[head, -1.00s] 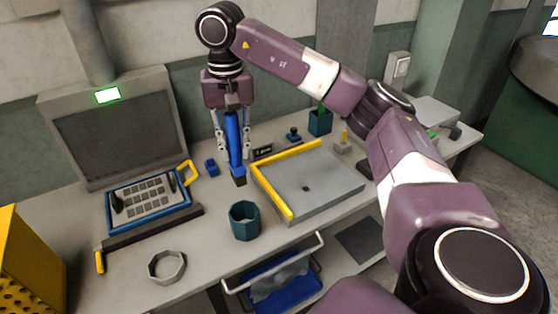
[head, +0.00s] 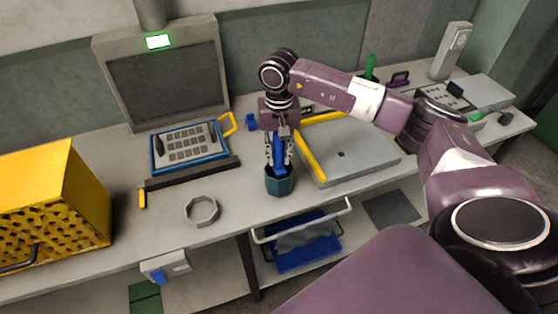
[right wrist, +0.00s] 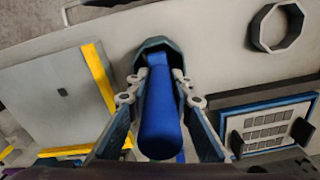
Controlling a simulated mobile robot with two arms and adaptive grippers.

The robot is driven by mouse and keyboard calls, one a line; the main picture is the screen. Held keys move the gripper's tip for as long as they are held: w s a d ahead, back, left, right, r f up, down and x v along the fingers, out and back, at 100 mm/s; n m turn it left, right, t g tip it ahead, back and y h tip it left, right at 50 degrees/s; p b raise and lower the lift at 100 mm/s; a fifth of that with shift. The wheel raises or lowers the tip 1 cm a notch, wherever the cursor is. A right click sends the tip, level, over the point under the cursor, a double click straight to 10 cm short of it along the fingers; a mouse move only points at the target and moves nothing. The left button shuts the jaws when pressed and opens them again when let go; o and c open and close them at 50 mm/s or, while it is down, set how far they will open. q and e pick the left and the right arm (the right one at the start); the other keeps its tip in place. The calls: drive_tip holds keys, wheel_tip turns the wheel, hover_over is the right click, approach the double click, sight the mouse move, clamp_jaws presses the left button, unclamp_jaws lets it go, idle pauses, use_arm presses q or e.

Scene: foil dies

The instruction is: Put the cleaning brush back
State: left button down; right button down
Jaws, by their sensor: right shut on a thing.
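The cleaning brush has a blue handle (right wrist: 160,112); in the head view its blue body (head: 279,158) shows between the fingers of my right gripper (head: 278,160). My right gripper is shut on the handle and points down. The brush's lower end is inside the teal cup (head: 280,187), which stands on the bench in front of the grey plate. In the right wrist view the cup's rim (right wrist: 153,44) shows around the far end of the brush. The bristles are hidden, and I cannot tell whether the brush touches the cup's floor. My left gripper is not in view.
The grey plate (head: 360,150) with a yellow edge bar lies right of the cup. A grey ring (head: 201,211) and a blue-framed keypad (head: 188,147) lie to the left. A yellow perforated box (head: 60,195) stands far left.

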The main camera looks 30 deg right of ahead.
sight(279, 164)
wheel_tip(279, 164, down, 3)
drive_tip(key=shift+s+r+p, duration=0.15)
drive_tip(key=shift+r+p, duration=0.05)
drive_tip(key=shift+p, duration=0.2)
drive_tip(key=shift+f, duration=0.5)
drive_tip(key=shift+f, duration=0.1)
drive_tip(key=c, duration=2)
unclamp_jaws()
